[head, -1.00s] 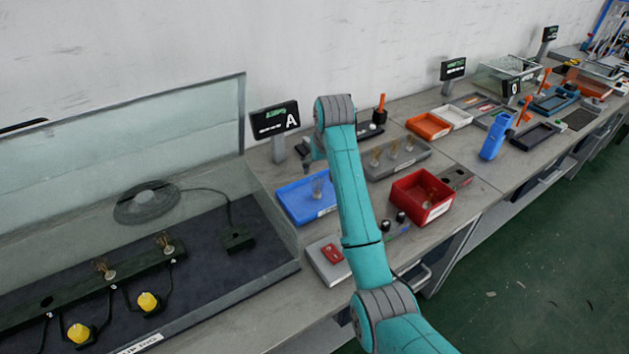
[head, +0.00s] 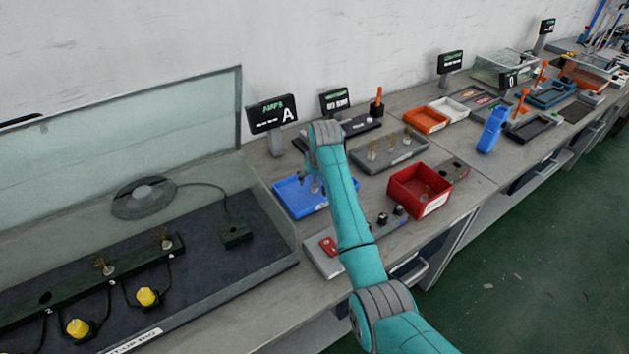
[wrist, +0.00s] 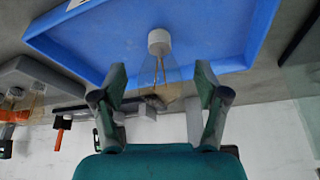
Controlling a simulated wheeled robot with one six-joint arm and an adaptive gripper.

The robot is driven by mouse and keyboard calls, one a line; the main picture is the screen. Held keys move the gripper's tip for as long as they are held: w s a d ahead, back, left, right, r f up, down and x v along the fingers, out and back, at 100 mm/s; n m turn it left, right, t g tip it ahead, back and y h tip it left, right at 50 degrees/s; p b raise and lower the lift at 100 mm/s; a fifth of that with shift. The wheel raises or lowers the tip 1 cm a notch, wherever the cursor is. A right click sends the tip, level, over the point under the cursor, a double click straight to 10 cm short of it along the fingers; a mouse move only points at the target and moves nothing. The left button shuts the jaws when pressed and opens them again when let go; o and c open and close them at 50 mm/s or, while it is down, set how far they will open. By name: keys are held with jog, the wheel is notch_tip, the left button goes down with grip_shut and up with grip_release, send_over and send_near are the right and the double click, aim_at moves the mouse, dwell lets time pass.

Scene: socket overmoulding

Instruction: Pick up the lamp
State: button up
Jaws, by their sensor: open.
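A clear glass lamp with a pale round base (wrist: 159,42) stands in the blue tray (wrist: 90,68) in the wrist view. In the head view the lamp (head: 314,185) shows partly beside my gripper, inside the blue tray (head: 292,208). My gripper (wrist: 160,84) is open, with one finger on each side of the lamp's glass. I cannot tell whether the fingers touch it. In the head view my gripper (head: 308,172) is over the tray and mostly hidden by my wrist.
A grey rack with several lamps (head: 388,155) and a red bin (head: 408,186) stand to the right. A control box with a red switch (head: 325,254) lies in front. Display A (head: 272,113) stands behind. A glass-walled test rig (head: 210,280) fills the left.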

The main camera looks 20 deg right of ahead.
jog(key=c, duration=1.1)
jog(key=shift+r, duration=0.1)
